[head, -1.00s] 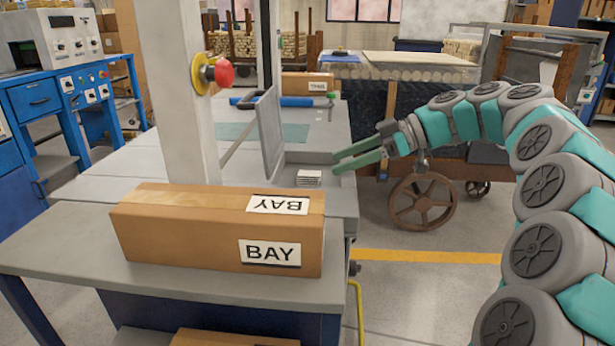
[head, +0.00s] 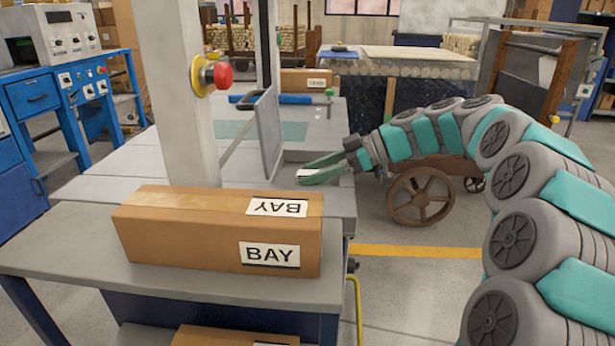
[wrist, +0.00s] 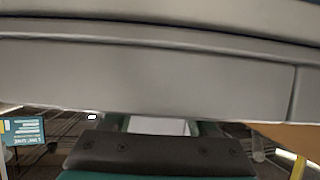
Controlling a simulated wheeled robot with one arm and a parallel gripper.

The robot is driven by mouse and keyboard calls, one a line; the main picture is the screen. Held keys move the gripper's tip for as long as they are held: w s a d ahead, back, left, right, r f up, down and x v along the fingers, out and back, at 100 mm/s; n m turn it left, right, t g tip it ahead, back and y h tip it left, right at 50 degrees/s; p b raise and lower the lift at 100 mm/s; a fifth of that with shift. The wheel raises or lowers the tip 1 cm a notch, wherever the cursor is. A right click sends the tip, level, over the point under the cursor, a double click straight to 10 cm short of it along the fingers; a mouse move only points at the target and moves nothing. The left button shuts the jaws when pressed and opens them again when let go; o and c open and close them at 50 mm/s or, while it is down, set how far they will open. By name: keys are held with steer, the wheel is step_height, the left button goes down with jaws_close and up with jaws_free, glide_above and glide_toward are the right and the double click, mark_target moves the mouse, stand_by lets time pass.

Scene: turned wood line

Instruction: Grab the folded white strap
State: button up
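The folded white strap (head: 307,173) lies at the near right edge of the grey machine table in the head view, partly hidden by my gripper. My gripper (head: 304,174) has its two green fingers around the strap, one on the far side and one on the near side. The fingers stand apart with the strap between them; I cannot tell whether they press on it. In the wrist view a white face of the strap (wrist: 158,126) shows between the fingers, beyond a dark bar of my gripper.
A cardboard box marked BAY (head: 215,232) sits on the near table. A grey upright plate (head: 268,132) stands just left of the strap. A post with a red stop button (head: 222,75) rises behind the box. A wheeled cart (head: 425,195) stands behind my arm.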

jaws_close()
stand_by(0.5)
